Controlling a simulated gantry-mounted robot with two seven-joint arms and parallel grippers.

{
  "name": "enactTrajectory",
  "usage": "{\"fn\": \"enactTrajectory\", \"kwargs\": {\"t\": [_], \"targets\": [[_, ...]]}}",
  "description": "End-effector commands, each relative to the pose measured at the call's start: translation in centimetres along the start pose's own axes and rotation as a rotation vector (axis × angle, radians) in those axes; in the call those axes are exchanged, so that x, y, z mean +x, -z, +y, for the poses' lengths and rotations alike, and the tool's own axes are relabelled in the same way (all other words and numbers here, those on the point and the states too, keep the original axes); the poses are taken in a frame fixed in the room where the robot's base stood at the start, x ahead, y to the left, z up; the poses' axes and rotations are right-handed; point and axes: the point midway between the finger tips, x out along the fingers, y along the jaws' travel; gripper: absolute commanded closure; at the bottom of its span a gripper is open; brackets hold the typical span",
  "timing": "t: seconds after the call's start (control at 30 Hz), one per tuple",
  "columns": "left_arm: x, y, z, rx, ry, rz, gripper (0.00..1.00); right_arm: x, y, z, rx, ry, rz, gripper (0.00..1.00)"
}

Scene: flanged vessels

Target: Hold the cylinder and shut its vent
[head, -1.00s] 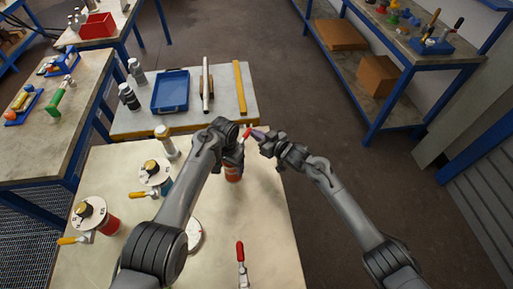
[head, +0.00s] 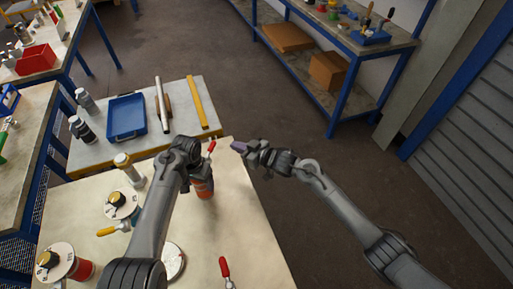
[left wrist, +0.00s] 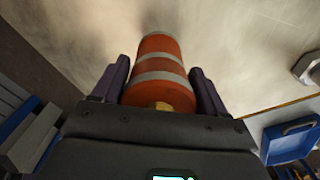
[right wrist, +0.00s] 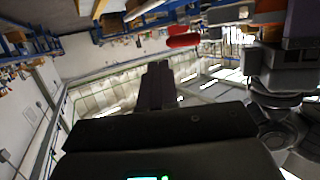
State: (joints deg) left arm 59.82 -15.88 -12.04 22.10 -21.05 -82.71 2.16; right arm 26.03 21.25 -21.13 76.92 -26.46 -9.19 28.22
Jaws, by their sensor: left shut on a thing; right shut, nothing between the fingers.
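The cylinder (head: 203,188) is orange-red with pale bands and stands near the table's far right part. My left gripper (head: 197,174) is shut around its body. In the left wrist view the cylinder (left wrist: 158,62) sits between both dark fingers, with a brass-coloured part at its near end. A red lever handle (head: 211,147) sticks up above the cylinder, tilted slightly right. It also shows in the right wrist view (right wrist: 183,41). My right gripper (head: 238,146) is shut and empty, right of the lever with a gap between. The lever's joint is hidden behind my left gripper.
Beyond stands a table with a blue tray (head: 126,117) and a yellow bar (head: 197,102). Open floor lies right.

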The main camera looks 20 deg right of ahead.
Motion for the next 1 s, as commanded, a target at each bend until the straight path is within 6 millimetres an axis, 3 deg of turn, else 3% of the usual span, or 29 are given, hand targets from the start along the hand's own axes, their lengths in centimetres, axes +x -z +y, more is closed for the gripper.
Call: {"fn": "enactTrajectory", "kwargs": {"t": [0.2,0.4,1.0], "targets": [[0.0,0.0,0.0,-0.001,0.0,0.0,0.85,-4.0,-0.1,1.4,-0.001,0.0,-0.002,1.0],[0.1,0.0,0.0,-0.002,0.0,0.001,0.85,-6.2,0.0,2.1,0.0,0.002,-0.001,1.0],[0.1,0.0,0.0,-0.002,0.0,0.001,0.85,-7.1,0.1,2.4,0.0,0.002,0.0,1.0]]}}
